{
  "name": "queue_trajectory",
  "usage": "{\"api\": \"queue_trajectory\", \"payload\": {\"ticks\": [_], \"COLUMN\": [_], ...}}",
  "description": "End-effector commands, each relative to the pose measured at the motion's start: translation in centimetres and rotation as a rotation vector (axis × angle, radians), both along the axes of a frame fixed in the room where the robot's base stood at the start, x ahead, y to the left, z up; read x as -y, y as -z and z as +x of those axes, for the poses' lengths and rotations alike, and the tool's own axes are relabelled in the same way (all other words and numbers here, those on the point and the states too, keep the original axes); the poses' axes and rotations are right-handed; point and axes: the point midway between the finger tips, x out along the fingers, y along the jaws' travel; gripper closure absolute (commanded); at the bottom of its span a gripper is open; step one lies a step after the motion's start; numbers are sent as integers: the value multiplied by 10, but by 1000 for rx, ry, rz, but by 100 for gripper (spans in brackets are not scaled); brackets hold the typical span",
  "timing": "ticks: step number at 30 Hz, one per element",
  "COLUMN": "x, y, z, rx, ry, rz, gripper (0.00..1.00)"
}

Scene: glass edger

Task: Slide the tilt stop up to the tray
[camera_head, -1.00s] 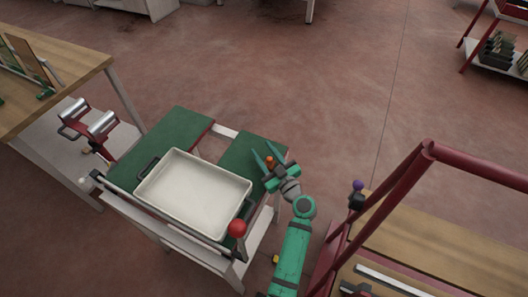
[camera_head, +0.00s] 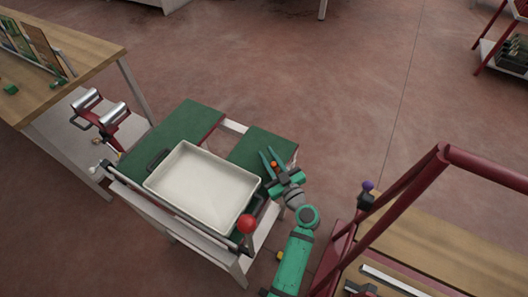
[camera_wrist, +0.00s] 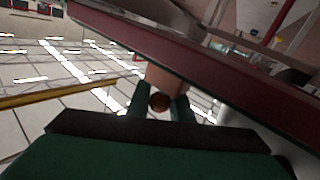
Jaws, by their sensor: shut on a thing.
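The white tray (camera_head: 200,188) lies on the green-topped tilting table (camera_head: 196,125), with a black handle at its left and right ends. My gripper (camera_head: 268,155) is over the table's right green panel, just beyond the tray's right corner. It is shut on a small orange knob (camera_head: 274,164), which I take for the tilt stop's. In the wrist view the orange-brown knob (camera_wrist: 160,100) sits between the two dark green fingers. The rest of the stop cannot be made out. A small gap shows between the knob and the tray.
A red ball knob (camera_head: 247,224) stands at the table's front right. A dark red frame (camera_head: 400,205) and a wooden bench (camera_head: 440,235) are close at right. Metal rollers (camera_head: 100,110) and another wooden bench (camera_head: 75,60) are at left.

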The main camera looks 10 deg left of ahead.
Motion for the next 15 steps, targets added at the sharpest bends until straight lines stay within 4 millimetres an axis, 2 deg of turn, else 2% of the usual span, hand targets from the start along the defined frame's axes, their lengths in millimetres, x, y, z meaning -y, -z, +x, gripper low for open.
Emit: {"api": "queue_trajectory", "payload": {"ticks": [6, 7, 9, 15], "x": [3, 3, 3, 2], "y": [1, 1, 1, 0], "z": [1, 1, 1, 1], "rx": [-1, -1, -1, 0], "ry": [5, 5, 5, 4], "rz": [-1, -1, -1, 0], "gripper": [100, 78, 62, 62]}}
